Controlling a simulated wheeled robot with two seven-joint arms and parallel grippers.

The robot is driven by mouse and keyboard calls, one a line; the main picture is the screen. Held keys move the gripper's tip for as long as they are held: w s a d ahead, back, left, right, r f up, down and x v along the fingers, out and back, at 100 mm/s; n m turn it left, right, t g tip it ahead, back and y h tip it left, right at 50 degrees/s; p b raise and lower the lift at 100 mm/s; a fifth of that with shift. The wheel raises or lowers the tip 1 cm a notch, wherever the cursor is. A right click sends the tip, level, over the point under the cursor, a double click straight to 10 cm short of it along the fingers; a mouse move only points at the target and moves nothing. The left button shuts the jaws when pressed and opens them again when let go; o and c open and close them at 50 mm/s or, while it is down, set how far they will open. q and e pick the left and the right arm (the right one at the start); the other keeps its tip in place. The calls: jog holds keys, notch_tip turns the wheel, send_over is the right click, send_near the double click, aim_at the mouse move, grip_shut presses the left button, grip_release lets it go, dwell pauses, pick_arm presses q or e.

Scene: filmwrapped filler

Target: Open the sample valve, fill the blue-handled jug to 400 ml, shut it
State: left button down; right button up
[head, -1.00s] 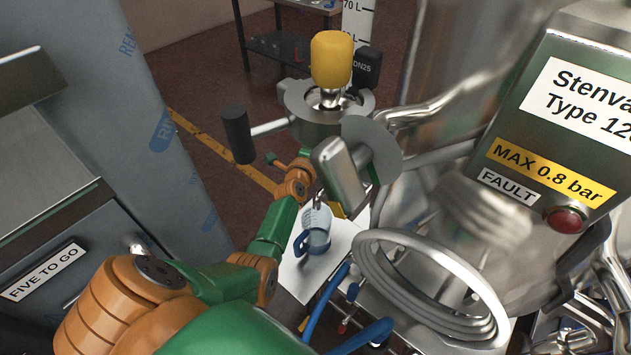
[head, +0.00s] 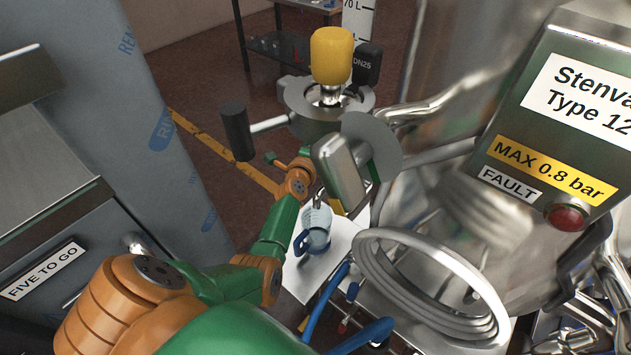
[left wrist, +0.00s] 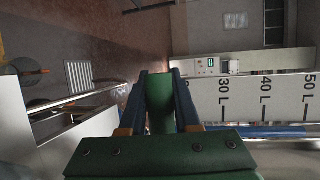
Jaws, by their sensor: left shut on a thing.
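The clear jug (head: 317,224) with a blue handle (head: 304,244) stands upright on a white sheet, under a narrow steel spout. Its lower part looks blue-grey; its marks and level are too small to read. Above it are a steel valve body (head: 318,122) with a yellow knob (head: 331,56) and a side lever with a black grip (head: 237,133). My left arm reaches up beside the jug; its gripper is largely hidden behind steel parts in the head view. In the left wrist view my left gripper (left wrist: 157,82) is shut on a green bar-like piece (left wrist: 160,105).
A steel tank with a coiled hose (head: 430,285) stands at the right. A panel with a FAULT label and red lamp (head: 565,217) is above it. A blue hose (head: 325,305) runs in front of the jug. A wrapped column (head: 150,130) stands left.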

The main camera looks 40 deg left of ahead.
pick_arm(q)
jog(key=n+y+p, duration=0.1)
jog(key=s+n+g+y+p, duration=0.1)
jog(key=p, duration=0.1)
jog(key=s+n+g+y+p, duration=0.1)
jog(key=y, duration=0.1)
jog(key=shift+s+a+r+p, duration=0.2)
jog(key=shift+s+p, duration=0.05)
jog(key=shift+p, duration=0.05)
jog(key=shift+s+f+n+g+y, duration=0.1)
jog(key=shift+s+n+g+y, duration=0.15)
jog(key=shift+n+g+y, duration=0.2)
jog(key=shift+s+d+f+n+g+y+b, duration=0.15)
jog(key=shift+s+n+g+y+b, duration=0.5)
jog(key=shift+s+n+g+y, duration=1.05)
jog(key=shift+w+n+g, duration=0.1)
jog(key=shift+n+g, duration=0.15)
dwell(4.8)
